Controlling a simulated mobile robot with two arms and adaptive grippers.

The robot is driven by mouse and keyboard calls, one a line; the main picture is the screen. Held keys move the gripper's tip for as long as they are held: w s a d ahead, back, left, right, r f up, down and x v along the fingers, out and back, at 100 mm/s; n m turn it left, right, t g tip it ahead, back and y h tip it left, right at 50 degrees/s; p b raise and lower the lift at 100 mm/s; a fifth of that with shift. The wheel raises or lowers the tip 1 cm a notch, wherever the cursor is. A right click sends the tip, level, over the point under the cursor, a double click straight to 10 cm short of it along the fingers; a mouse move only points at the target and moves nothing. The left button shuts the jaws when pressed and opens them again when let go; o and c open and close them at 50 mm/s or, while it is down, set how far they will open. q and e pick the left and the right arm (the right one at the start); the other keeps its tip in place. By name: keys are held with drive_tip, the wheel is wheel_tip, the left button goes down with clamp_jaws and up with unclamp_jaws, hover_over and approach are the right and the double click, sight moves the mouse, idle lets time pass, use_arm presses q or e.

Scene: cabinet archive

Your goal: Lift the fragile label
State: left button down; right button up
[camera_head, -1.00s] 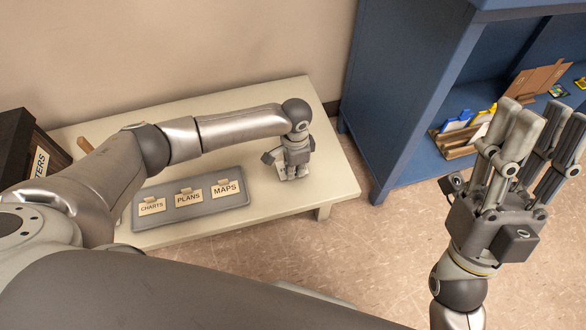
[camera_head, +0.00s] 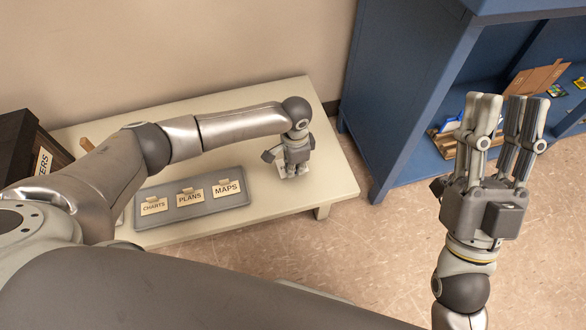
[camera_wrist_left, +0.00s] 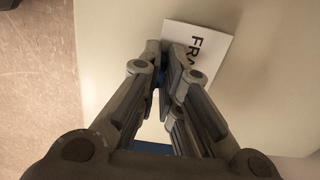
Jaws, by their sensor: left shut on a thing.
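The fragile label (camera_wrist_left: 205,42) is a white card with dark letters starting "FRA" in the left wrist view; the rest is hidden by fingers. My left gripper (camera_wrist_left: 172,75) is shut on it, and a little blue shows between and below the fingers. In the head view my left gripper (camera_head: 293,172) points down at the right part of the cream table (camera_head: 325,180). Only a pale edge of the label shows there, and I cannot tell whether it is clear of the tabletop. My right gripper (camera_head: 502,140) is raised over the floor, open and empty, fingers up.
A grey tray (camera_head: 232,203) with CHARTS, PLANS and MAPS cards lies left of my left gripper. A dark box (camera_head: 22,150) is at the far left. A blue cabinet (camera_head: 405,95) with a wooden holder (camera_head: 443,146) and folders stands right of the table.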

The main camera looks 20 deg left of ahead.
use_arm(q)
drive_tip(key=shift+r+p, duration=0.45)
drive_tip(key=shift+p, duration=0.05)
drive_tip(key=shift+r+p, duration=0.7)
drive_tip(key=shift+p, duration=0.1)
drive_tip(key=shift+r+p, duration=0.35)
drive_tip(key=shift+p, duration=0.05)
use_arm(e)
drive_tip(key=w+f+g+h, duration=0.3)
drive_tip(key=w+f+g, duration=0.3)
drive_tip(key=f+g, duration=0.3)
drive_tip(key=shift+w+f, duration=0.15)
drive_tip(key=shift+f, duration=1.75)
